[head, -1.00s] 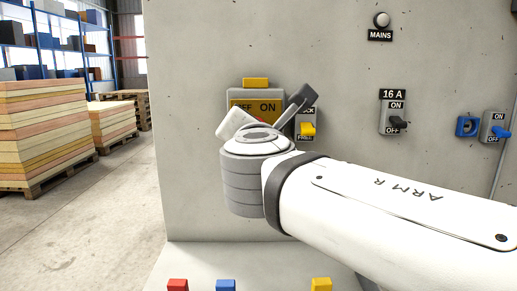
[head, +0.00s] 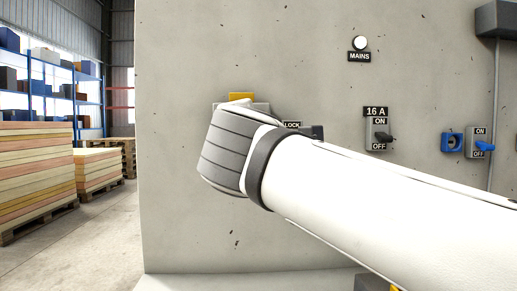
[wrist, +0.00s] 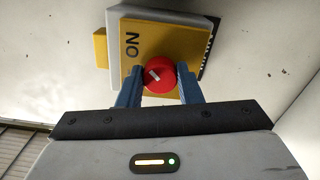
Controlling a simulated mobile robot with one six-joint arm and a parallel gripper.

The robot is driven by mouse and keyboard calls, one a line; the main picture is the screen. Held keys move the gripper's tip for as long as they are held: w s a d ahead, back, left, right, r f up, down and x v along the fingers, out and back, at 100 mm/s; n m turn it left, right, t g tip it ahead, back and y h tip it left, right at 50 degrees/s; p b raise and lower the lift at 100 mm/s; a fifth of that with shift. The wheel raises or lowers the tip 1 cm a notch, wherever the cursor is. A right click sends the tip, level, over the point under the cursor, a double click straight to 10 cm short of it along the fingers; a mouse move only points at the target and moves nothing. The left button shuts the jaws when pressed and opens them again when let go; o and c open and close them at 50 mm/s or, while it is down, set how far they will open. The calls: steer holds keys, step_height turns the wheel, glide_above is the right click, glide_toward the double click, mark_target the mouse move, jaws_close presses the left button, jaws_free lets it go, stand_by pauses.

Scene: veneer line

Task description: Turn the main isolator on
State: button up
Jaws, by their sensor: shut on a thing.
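The main isolator is a grey box with a yellow face (wrist: 170,40) marked ON, seen in the wrist view. Its red knob (wrist: 160,79) has a white mark slanting to the upper left, towards the ON label. My gripper (wrist: 160,74) has its two blue fingers on either side of the knob and is shut on it. In the head view my arm hides most of the isolator; only its top edge and a yellow block (head: 241,98) above show. The round MAINS lamp (head: 360,43) is bright white.
To the right on the panel are a 16 A switch (head: 380,135) with a black lever, and a blue-levered ON/OFF switch (head: 481,143) beside a blue ring (head: 452,142). A LOCK label (head: 292,125) shows just above my arm. Stacked boards (head: 35,175) stand at the left.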

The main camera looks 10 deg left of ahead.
stand_by(0.4)
steer(key=o, duration=1)
steer(key=shift+p+v, duration=0.4)
steer(key=shift+v, duration=3.55)
